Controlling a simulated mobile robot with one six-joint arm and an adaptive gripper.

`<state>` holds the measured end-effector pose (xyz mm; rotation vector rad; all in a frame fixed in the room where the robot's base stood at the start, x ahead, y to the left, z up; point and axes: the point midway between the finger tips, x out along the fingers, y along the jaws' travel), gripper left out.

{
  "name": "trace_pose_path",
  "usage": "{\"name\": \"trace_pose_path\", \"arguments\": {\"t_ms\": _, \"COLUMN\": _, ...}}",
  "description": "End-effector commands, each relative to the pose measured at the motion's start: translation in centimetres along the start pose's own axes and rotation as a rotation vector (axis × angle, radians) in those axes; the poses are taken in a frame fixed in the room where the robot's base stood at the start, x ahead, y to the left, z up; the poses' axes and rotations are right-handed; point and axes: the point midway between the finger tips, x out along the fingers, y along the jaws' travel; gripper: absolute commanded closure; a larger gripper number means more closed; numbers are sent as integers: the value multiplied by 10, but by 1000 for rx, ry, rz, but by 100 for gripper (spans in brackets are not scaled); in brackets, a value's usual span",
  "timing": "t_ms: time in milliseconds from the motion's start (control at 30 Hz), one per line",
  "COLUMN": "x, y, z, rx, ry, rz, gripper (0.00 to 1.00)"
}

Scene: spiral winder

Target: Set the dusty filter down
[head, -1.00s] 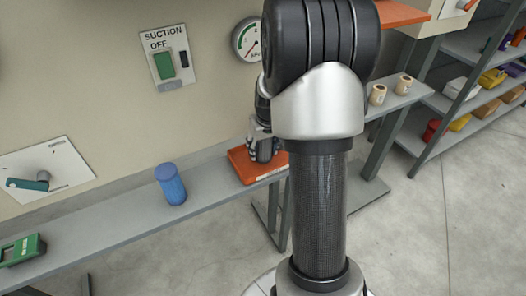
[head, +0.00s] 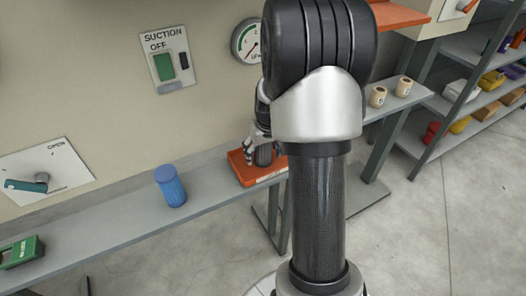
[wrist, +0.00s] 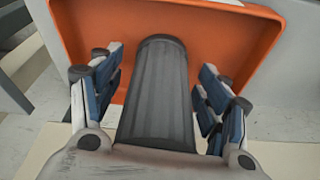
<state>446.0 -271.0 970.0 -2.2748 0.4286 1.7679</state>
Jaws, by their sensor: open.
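The dusty filter (wrist: 157,100) is a dark grey ribbed cylinder, seen between my fingers in the wrist view. In the head view it shows as a small dark shape (head: 264,156) at the orange tray (head: 243,175), which lies on the grey shelf. The tray also fills the back of the wrist view (wrist: 225,45). My gripper (wrist: 158,75) is open around the filter, with a gap on both sides. In the head view my gripper (head: 258,146) is at the tray, partly hidden by my arm. The filter's base is hidden from me.
A blue ribbed filter (head: 170,186) stands on the shelf (head: 120,221) left of the tray, with bare shelf between. A green device (head: 22,252) lies at the far left. Two cream rolls (head: 378,96) stand on the shelf at right. The wall is close behind.

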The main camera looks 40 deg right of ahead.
Motion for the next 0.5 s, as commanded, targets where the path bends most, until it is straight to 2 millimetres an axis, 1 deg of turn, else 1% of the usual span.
{"name": "trace_pose_path", "arguments": {"t_ms": 67, "x": -1, "y": 0, "z": 0, "rx": 0, "ry": 1, "rz": 0, "gripper": 30}}
{"name": "trace_pose_path", "arguments": {"t_ms": 167, "x": -9, "y": 0, "z": -2, "rx": 0, "ry": 2, "rz": 1, "gripper": 30}}
{"name": "trace_pose_path", "arguments": {"t_ms": 267, "x": -26, "y": 0, "z": -3, "rx": 0, "ry": 5, "rz": 1, "gripper": 30}}
{"name": "trace_pose_path", "arguments": {"t_ms": 500, "x": -79, "y": 0, "z": -2, "rx": 0, "ry": 4, "rz": 1, "gripper": 30}}
